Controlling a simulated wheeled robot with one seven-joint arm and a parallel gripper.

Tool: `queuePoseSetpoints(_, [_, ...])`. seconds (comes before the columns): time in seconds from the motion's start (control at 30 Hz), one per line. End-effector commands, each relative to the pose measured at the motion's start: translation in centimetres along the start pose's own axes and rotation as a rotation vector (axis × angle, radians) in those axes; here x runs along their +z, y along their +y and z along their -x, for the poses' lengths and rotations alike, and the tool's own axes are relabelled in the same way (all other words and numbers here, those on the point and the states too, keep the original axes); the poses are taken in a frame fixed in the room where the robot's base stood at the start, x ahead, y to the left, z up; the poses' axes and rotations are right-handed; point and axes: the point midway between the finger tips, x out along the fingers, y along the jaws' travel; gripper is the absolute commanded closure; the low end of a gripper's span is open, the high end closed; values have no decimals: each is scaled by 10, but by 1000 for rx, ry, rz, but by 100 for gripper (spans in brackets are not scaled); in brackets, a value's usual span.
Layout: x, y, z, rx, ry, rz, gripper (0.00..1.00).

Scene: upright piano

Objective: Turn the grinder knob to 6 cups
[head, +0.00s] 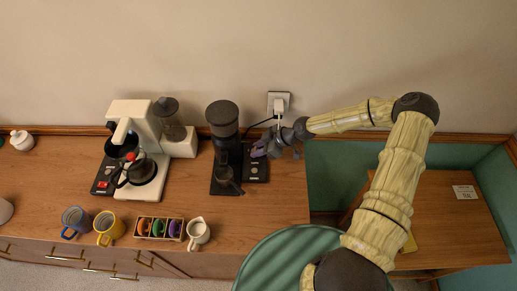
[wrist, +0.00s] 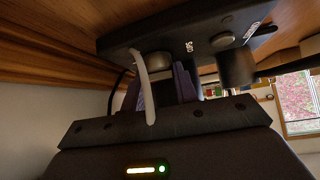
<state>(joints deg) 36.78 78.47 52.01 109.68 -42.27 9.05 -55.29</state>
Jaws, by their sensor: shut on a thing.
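The black coffee grinder (head: 222,118) stands upright on the wooden counter near the wall, with a dark control panel (head: 256,171) at its right side. My gripper (head: 262,149) reaches in from the right to the wall end of this panel. In the wrist view the panel (wrist: 125,40) appears upside down, with a "CUPS" label. The purple fingers of my gripper (wrist: 165,85) are shut on a grey round knob (wrist: 155,62) beside that label. The knob's pointer and setting cannot be read. A round button (wrist: 222,38) sits farther along the panel.
A white coffee maker (head: 135,125) with a glass carafe stands left of the grinder. Mugs (head: 108,226), a box of coloured pods (head: 159,228) and a white jug (head: 198,232) line the front edge. A wall socket (head: 279,101) with a cord is behind my gripper.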

Motion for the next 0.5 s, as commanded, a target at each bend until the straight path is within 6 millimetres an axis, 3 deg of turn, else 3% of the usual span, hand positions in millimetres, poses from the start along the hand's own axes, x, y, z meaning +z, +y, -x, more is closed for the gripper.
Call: queuePoseSetpoints(0.5, [1,-6,-4,292,-3,-281,94])
